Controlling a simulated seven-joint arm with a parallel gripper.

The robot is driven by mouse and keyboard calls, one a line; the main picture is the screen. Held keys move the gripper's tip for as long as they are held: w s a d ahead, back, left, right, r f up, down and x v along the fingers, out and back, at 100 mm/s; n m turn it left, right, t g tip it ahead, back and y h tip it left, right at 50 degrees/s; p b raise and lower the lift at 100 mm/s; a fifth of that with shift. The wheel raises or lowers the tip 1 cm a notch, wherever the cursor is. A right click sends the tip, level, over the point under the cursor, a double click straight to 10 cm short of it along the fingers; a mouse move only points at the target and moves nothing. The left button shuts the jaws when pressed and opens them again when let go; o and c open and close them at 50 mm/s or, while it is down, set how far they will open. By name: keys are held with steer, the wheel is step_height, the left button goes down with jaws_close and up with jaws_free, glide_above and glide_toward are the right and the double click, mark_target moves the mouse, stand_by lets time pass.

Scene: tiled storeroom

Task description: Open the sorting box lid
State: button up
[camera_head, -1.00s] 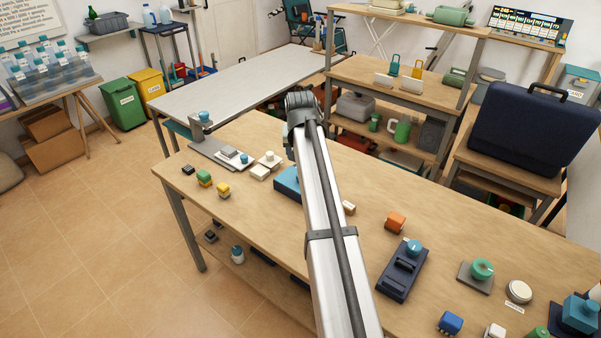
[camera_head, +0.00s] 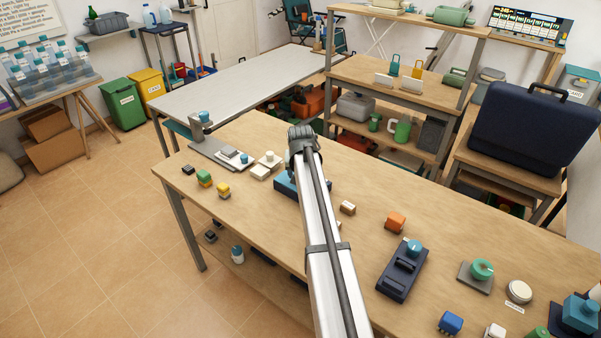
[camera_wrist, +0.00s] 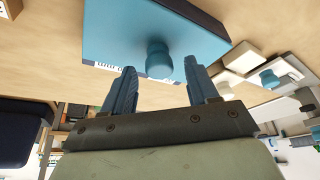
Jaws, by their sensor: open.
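The sorting box (camera_head: 284,185) is a blue box on the wooden table, mostly hidden behind my arm in the head view. In the wrist view its blue lid (camera_wrist: 115,30) looks closed and carries a round blue knob (camera_wrist: 159,60). My gripper (camera_wrist: 163,80) is open, its two blue fingers apart, with the knob showing between and just beyond their tips. I cannot tell whether either finger touches the knob. In the head view the fingers are hidden behind my arm.
Small blocks stand on the table left of the box, with a grey tray-like device (camera_head: 222,155) further left. The table's far strip is clear.

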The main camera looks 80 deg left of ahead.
steer(key=shift+f, duration=0.15)
jaws_close()
stand_by(0.6)
